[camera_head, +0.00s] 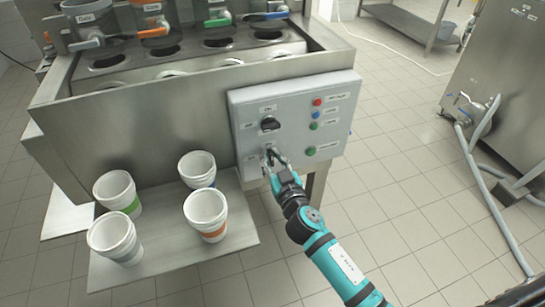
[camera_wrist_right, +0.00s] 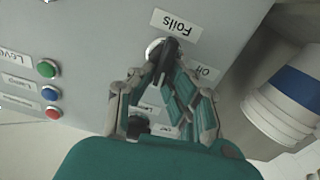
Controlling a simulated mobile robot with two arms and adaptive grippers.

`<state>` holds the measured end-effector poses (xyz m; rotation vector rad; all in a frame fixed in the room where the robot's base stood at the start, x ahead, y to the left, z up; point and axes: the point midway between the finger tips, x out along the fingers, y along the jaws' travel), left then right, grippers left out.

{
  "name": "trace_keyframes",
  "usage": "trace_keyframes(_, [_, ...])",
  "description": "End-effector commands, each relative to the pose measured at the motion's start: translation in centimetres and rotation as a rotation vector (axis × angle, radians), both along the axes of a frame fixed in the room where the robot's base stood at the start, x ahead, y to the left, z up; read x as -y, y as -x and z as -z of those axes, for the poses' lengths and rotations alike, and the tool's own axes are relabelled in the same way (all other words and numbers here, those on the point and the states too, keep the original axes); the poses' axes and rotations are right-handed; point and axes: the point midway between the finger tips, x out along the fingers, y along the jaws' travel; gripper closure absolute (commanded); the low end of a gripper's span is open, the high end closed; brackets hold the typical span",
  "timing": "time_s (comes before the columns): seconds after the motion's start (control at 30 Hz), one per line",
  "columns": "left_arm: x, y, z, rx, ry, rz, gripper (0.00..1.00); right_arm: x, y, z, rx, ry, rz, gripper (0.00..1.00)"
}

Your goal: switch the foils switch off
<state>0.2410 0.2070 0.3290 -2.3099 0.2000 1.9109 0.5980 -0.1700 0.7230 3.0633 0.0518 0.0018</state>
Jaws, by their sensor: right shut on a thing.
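The foils switch (camera_wrist_right: 169,50) is a black knob on a pale round base, beside the "Foils" label (camera_wrist_right: 176,25) in the right wrist view. It sits low on the grey control panel (camera_head: 338,105). My right gripper (camera_head: 274,160) is at the lower left of this panel in the head view. In the wrist view the gripper (camera_wrist_right: 158,80) is shut on the knob, with fingers on both sides of it. The fingers hide part of the knob, so its exact setting is unclear. An "Off" label (camera_wrist_right: 207,73) shows beside the gripper. My left gripper is not in view.
A second black knob (camera_head: 269,124) sits above the gripper. Red (camera_head: 317,102), blue (camera_head: 316,114) and green buttons are to its right. Several stacks of white cups (camera_head: 205,210) stand on a metal shelf (camera_head: 240,237) at left. Open floor lies to the right.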

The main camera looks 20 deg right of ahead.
Motion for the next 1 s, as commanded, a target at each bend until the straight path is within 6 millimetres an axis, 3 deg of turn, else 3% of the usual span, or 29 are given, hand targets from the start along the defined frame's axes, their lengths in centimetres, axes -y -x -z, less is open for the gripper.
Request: trace_keyframes(1.0, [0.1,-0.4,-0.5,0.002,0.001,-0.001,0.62,-1.4,0.1,1.0,0.03,0.915,-0.002,1.0])
